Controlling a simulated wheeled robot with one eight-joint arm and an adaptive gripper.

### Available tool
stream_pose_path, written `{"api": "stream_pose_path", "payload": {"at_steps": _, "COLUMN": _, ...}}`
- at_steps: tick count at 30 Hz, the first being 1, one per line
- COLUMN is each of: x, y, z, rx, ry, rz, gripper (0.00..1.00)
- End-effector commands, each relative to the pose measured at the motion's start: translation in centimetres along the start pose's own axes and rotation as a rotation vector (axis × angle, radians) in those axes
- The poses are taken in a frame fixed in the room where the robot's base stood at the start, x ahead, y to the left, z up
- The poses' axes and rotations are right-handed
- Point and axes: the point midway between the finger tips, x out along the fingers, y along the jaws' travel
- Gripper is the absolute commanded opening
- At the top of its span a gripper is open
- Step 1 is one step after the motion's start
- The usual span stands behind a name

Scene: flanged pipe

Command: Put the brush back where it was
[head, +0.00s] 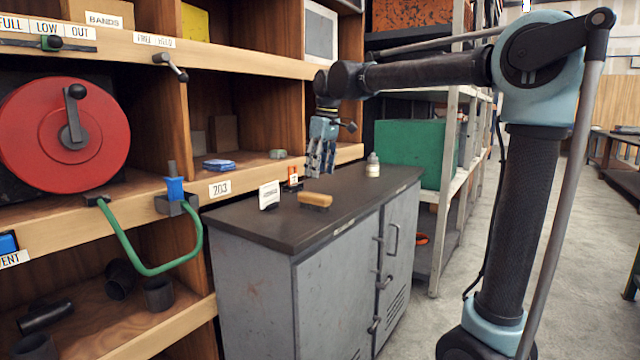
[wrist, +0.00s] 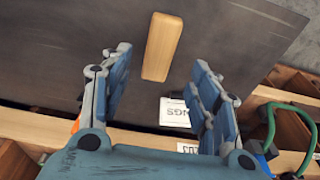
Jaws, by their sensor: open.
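The brush (head: 315,200) has a light wooden back and lies on the dark top of the grey cabinet (head: 238,219), near its middle. In the wrist view the brush (wrist: 162,47) shows as a pale wooden bar beyond my fingertips, between the lines of the two fingers. My gripper (head: 320,172) points down above the cabinet top, above and a little behind the brush. In the wrist view my gripper (wrist: 160,85) has its fingers wide apart with nothing between them.
A white label card (head: 269,194) and an orange-and-white item (head: 292,178) stand by the shelf edge behind the brush. A small white bottle (head: 373,165) stands on the right of the top. A green bent pipe (head: 150,262) juts from the shelf at left. The cabinet top's front is clear.

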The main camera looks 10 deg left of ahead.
Motion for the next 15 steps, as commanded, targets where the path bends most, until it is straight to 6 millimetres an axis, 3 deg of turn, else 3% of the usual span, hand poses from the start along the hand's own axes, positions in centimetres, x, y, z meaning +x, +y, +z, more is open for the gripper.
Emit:
{"api": "stream_pose_path", "payload": {"at_steps": 4, "x": -1.2, "y": 0.0, "z": 0.0, "rx": 0.0, "ry": 0.0, "rz": 0.0, "gripper": 0.56}}
{"api": "stream_pose_path", "payload": {"at_steps": 11, "x": -1.6, "y": 0.0, "z": 0.1, "rx": 0.001, "ry": 0.0, "rz": 0.0, "gripper": 0.56}}
{"api": "stream_pose_path", "payload": {"at_steps": 15, "x": -1.3, "y": 0.7, "z": 2.0, "rx": 0.036, "ry": 0.001, "rz": 0.006, "gripper": 0.56}}
